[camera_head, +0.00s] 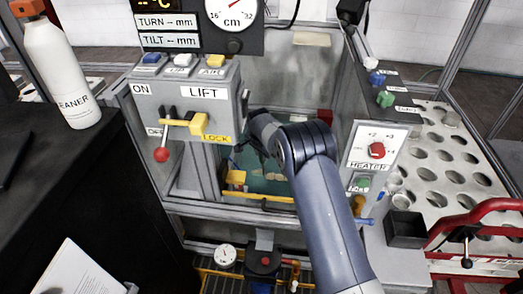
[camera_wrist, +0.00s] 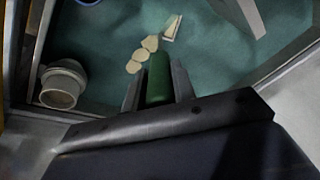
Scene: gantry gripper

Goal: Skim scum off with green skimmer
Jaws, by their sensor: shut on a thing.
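My gripper (camera_wrist: 157,84) is shut on a green handle (camera_wrist: 158,76), which looks like that of the green skimmer. The skimmer's head cannot be made out for certain. In the head view my gripper (camera_head: 247,152) reaches down into the tank (camera_head: 225,204), and the arm hides part of the liquid. Some scum patches (camera_head: 258,177) show beside it.
A pale round fitting (camera_wrist: 60,86) stands in the tank's left corner in the wrist view. The lift control box (camera_head: 205,115) stands close left of my arm, the heater panel (camera_head: 375,148) to the right. A dark open box (camera_head: 405,229) sits at the right front.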

